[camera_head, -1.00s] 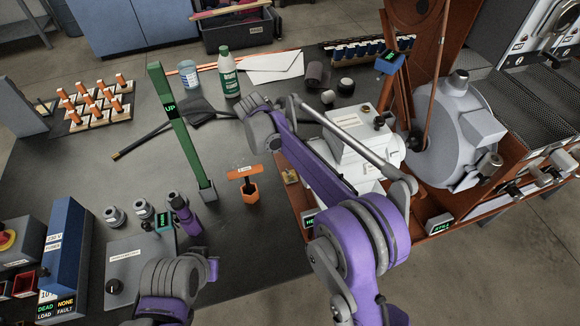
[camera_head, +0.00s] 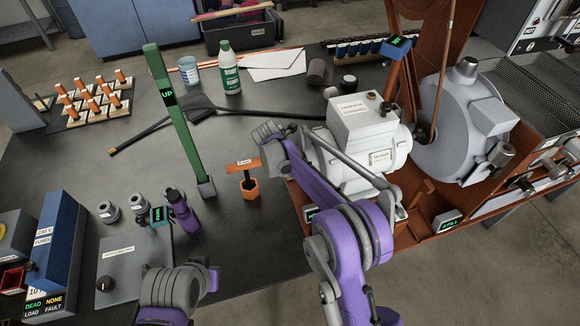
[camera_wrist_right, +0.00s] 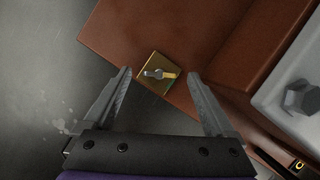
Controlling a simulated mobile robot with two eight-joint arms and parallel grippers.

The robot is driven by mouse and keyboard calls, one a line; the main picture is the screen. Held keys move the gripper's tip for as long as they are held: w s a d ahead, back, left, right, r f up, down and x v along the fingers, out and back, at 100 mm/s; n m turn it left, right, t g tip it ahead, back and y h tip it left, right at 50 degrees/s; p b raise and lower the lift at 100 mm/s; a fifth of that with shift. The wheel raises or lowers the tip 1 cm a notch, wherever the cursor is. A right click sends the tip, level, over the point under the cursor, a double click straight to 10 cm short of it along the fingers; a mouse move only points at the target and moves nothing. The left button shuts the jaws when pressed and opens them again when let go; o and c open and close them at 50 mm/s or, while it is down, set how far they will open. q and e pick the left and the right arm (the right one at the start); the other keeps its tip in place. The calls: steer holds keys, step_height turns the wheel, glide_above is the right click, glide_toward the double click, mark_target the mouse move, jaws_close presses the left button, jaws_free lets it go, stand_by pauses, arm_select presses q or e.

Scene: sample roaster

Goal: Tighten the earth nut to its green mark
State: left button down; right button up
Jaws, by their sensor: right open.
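In the right wrist view a small square brass plate (camera_wrist_right: 154,58) sits at the corner of the red-brown base. A grey nut or stud (camera_wrist_right: 157,73) with a short yellowish bar is at its middle; I take this for the earth nut. I cannot make out a green mark on it. My right gripper (camera_wrist_right: 160,76) is open, with its two fingers apart on either side of the plate and nothing between them. In the head view my right gripper (camera_head: 268,133) is over the base's left edge and hides the plate. My left gripper (camera_head: 208,280) is at the lower left; its fingers are unclear.
An orange T-handled tool (camera_head: 247,173) stands in an orange holder left of the base. A bolt head (camera_wrist_right: 301,98) shows at right.

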steer(key=shift+w+d+f, duration=0.15)
steer(key=shift+f, duration=0.4)
steer(key=c, duration=1.4)
steer(key=shift+m+g+h, duration=0.3)
steer(key=shift+m+h, duration=0.1)
steer(key=shift+m, duration=0.9)
steer(key=shift+w+m+g+h+b, duration=0.15)
steer(key=shift+m+g+h+b, duration=0.25)
steer(key=shift+m, duration=1.1)
